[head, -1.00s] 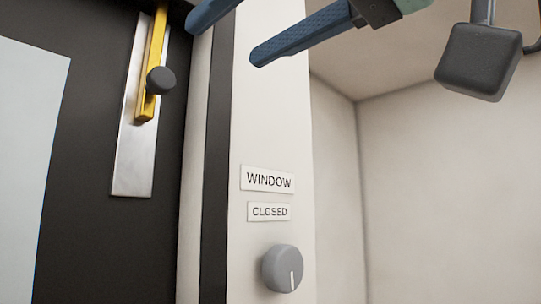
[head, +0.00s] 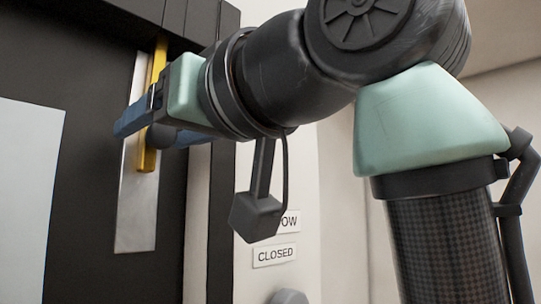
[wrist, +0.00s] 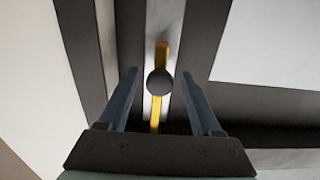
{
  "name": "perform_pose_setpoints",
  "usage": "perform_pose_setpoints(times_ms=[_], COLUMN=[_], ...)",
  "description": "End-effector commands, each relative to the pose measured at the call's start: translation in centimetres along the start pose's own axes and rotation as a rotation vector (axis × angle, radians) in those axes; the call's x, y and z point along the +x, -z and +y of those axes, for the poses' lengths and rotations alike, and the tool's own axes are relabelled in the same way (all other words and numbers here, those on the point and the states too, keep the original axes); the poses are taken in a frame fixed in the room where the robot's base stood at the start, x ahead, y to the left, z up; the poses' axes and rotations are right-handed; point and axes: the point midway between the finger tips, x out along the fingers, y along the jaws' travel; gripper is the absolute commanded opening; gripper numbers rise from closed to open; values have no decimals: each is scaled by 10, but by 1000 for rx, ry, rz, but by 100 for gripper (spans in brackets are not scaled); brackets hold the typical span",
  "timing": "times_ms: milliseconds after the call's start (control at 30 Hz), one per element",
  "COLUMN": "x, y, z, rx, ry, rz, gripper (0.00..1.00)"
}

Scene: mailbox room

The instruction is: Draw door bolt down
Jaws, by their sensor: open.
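The yellow door bolt (head: 147,160) hangs upright on a silver backing plate (head: 135,220) on the dark door. Its round dark knob (head: 160,137) sticks out towards me and is partly hidden by my gripper. My gripper (head: 160,126) is open at the knob, with one blue finger on each side. In the wrist view my gripper (wrist: 160,73) has the knob (wrist: 159,82) between its two fingers, with a visible gap on both sides. The yellow bolt (wrist: 162,52) shows behind the knob. I cannot tell how deep the fingers reach along the knob.
A dark frame (head: 200,25) runs above the bolt, and the bolt's upper end goes up to it. A pale panel (head: 25,200) is on the door at left. A "CLOSED" label (head: 275,256) and a grey dial (head: 289,297) are on the white wall at right. The plate below the bolt is clear.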

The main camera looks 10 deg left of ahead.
Motion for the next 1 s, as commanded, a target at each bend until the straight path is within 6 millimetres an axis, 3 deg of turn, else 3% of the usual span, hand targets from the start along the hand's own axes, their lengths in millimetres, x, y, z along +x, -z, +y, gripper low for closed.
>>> perform_pose_setpoints(times_ms=[233, 267, 600, 1000], x=[1, 1, 1, 1], y=[-1, -1, 0, 0], z=[0, 0, 0, 0], rx=[-1, -1, -1, -1], ry=[0, 0, 0, 0], rz=[0, 0, 0, 0], gripper=[66, 62, 1, 0])
